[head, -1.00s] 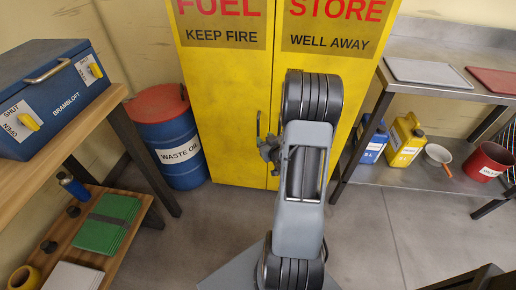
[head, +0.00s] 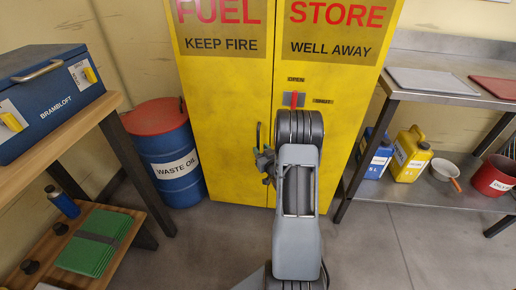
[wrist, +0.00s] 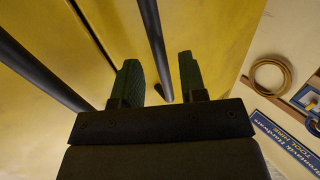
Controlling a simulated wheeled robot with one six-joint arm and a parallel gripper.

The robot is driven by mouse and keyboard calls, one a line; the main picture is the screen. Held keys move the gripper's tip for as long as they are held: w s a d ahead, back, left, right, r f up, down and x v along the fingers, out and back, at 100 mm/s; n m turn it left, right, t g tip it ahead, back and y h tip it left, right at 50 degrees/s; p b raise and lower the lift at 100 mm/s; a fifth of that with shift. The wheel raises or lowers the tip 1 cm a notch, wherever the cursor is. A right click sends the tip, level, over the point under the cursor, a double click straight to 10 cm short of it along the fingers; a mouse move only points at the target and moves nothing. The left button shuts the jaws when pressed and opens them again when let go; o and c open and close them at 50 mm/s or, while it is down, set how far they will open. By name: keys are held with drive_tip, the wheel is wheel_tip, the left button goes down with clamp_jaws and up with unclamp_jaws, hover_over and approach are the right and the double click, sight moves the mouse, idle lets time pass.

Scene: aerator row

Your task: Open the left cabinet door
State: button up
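The yellow cabinet has a left door (head: 226,90) marked FUEL and a right door (head: 340,70) marked STORE. Both look closed along the middle seam. The left door's dark upright handle (head: 258,134) shows beside my gripper (head: 264,160), which my arm partly hides. In the wrist view, my gripper (wrist: 160,80) has its fingers apart, with the dark handle bar (wrist: 152,35) running between them and gaps on both sides. A second dark bar (wrist: 40,70) lies across the seam. A red lever (head: 294,100) on the right door points up toward the OPEN label.
A blue waste oil drum (head: 169,150) stands left of the cabinet. A wooden bench (head: 80,130) with a blue box (head: 50,95) is at the left. A metal table (head: 440,95) with cans below is at the right. Floor before the cabinet's right side is clear.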

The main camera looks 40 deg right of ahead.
sight(258, 146)
drive_tip(key=shift+w+d, duration=0.15)
drive_tip(key=shift+w, duration=0.65)
drive_tip(key=shift+w+d, duration=0.15)
drive_tip(key=shift+w, duration=0.6)
clamp_jaws()
